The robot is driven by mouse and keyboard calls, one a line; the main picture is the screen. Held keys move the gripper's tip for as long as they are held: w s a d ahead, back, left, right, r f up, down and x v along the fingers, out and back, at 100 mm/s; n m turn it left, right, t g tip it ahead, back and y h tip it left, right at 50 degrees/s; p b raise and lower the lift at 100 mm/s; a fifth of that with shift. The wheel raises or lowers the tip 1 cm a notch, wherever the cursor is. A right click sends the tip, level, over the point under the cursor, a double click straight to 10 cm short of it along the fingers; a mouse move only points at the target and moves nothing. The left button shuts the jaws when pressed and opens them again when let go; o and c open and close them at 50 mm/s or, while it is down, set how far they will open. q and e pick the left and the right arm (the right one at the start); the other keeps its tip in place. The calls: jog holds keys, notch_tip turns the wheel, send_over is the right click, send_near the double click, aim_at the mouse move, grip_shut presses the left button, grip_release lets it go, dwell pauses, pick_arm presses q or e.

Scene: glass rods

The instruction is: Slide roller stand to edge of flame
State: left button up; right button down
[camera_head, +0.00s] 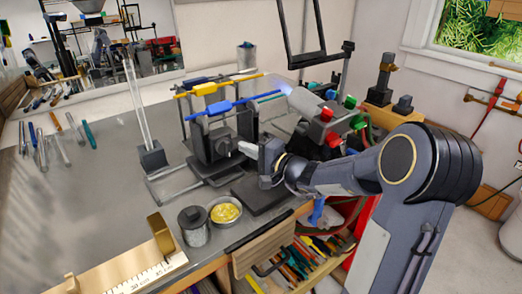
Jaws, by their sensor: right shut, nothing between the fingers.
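The roller stand (201,143) is a dark block on a flat base on the grey bench, left of the burner. A yellow rod (228,84) and a blue rod (242,104) lie level across its top, one behind the other. The burner (305,101) has a pale nozzle facing left, and a faint bluish flame glow (272,84) shows in front of it. My right gripper (246,150) is shut and empty, its tips at the right side of the stand's lower part. I cannot tell whether they touch it. My left gripper is out of view.
A clear tube stands in a dark holder (152,158) to the left. A ruler (150,276) lies at front left. Bare bench (95,200) lies left.

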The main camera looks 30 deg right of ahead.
aim_at(238, 167)
jog(key=shift+x, duration=1.15)
jog(key=b, duration=0.1)
jog(key=a+b, duration=0.1)
jog(key=b, duration=0.1)
jog(key=shift+a+f, duration=0.2)
jog(key=shift+f, duration=0.05)
jog(key=shift+s+a+r, duration=0.1)
jog(key=shift+a+r, duration=0.05)
jog(key=shift+r, duration=0.15)
